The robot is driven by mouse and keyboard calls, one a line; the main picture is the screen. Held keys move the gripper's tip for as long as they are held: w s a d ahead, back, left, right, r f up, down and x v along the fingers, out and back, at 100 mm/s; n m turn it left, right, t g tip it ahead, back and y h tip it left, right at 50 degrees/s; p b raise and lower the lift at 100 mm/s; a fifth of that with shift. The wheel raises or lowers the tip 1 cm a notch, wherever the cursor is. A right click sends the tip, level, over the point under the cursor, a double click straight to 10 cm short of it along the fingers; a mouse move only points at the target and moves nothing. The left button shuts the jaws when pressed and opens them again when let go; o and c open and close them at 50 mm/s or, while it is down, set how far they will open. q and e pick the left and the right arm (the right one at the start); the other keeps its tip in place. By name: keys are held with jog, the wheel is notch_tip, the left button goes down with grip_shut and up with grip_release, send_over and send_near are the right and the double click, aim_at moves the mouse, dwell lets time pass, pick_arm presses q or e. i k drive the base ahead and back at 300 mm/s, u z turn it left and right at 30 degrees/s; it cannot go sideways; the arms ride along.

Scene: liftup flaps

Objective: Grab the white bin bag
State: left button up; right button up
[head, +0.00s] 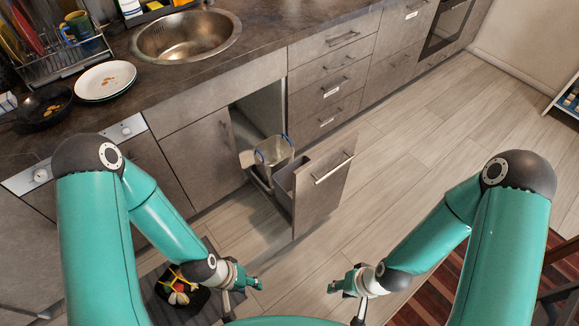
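The white bin bag (274,151) looks pale and translucent with a blue edge. It sits in a bin inside the open pull-out cabinet drawer (324,182), below the counter; its lower part is hidden. My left gripper (243,298) is open and empty, in front of the drawer and apart from the bag. My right gripper (345,299) is open and empty, to the right of the left one and also apart from the drawer and bag.
A second, grey bin (288,177) is beside the bag behind the drawer front. The counter holds a sink (187,36), plates (105,80) and a pan (44,107). A black tray with food (181,292) is low at left.

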aim_at(273, 154)
jog(key=z, duration=0.5)
jog(key=i, duration=0.25)
jog(key=z, duration=0.75)
jog(key=i, duration=0.8)
jog(key=u, duration=4.5)
jog(key=k, duration=0.1)
jog(key=z, duration=2.25)
